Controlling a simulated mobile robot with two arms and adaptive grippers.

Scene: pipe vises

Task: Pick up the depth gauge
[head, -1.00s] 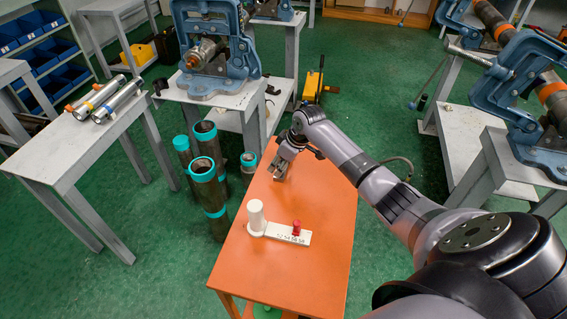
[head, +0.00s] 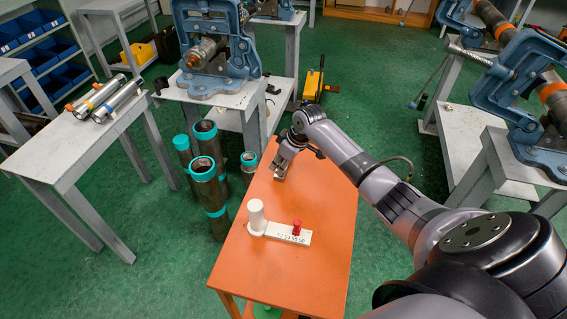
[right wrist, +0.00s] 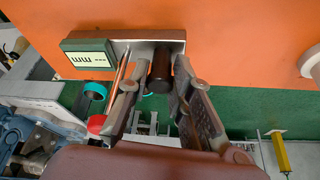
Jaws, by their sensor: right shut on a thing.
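The depth gauge shows in the right wrist view, with a green-framed display (right wrist: 92,59) reading "mm", a grey metal bar and a dark round post (right wrist: 161,70). A thin metal rod with a red end (right wrist: 97,124) runs beside it. My right gripper (right wrist: 156,76) has its fingers on either side of the post and is shut on the gauge. In the head view my right gripper (head: 281,174) is low over the far part of the orange table (head: 318,240) and hides most of the gauge. My left gripper is not in view.
A white block with a white cylinder (head: 256,215) and a red knob (head: 296,227) stands on the near part of the orange table. Teal-ended pipes (head: 208,185) stand on the floor to its left. A blue vise (head: 212,50) sits on a grey bench behind.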

